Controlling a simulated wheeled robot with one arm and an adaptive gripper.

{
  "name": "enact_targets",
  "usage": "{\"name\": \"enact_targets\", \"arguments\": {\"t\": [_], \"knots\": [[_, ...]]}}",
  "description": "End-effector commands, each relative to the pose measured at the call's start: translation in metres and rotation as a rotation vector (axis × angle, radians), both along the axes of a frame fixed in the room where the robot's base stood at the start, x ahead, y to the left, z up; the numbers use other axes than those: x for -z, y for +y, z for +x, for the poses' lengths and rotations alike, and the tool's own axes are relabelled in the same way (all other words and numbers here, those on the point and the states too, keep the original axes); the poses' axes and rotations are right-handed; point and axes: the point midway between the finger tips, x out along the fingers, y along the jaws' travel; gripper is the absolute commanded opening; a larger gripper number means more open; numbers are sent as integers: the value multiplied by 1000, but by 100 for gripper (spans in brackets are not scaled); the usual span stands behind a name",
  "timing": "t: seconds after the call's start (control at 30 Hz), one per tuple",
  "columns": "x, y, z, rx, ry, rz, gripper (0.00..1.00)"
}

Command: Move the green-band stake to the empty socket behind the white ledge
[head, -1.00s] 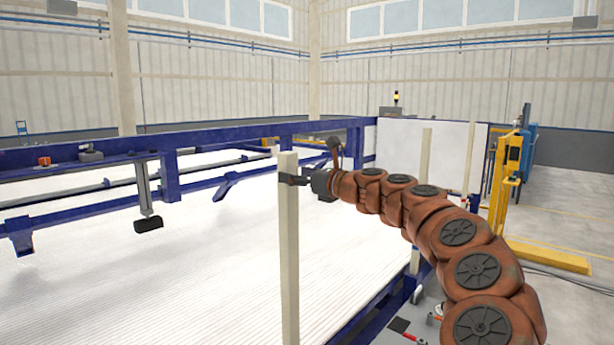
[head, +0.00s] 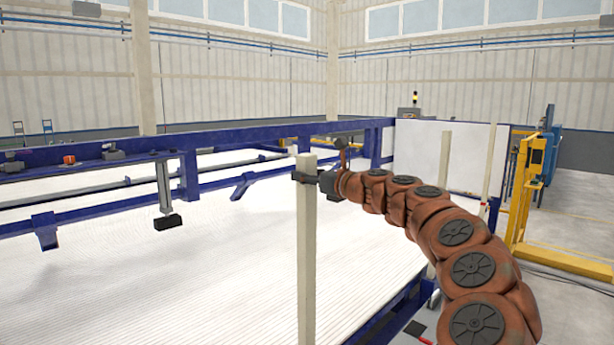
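A tall pale stake (head: 306,255) stands upright in the head view, its lower end cut off by the bottom edge. No green band shows on its visible part. My gripper (head: 305,178) is at its upper part, with dark fingers closed around it. Two other pale stakes stand to the right, one behind my arm (head: 445,165) and one (head: 491,170) with a red band low on it. A white upright panel (head: 415,146) stands behind them; I cannot tell if it is the white ledge. No empty socket can be made out.
A wide white ribbed bed (head: 170,285) with a blue frame (head: 250,138) fills the left and middle. A dark-footed post (head: 167,222) hangs over it. A yellow stand (head: 525,185) is at the right, with open grey floor beyond.

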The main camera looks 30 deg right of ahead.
Motion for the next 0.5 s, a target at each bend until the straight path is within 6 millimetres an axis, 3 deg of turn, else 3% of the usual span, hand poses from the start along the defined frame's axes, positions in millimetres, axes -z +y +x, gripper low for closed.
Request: {"name": "enact_targets", "arguments": {"t": [0.07, 0.37, 0.5], "knots": [[0, 0, 0, 0, 0, 0, 31], [0, 0, 0, 0, 0, 0, 0], [0, 0, 0, -1, 0, 0, 0]]}}
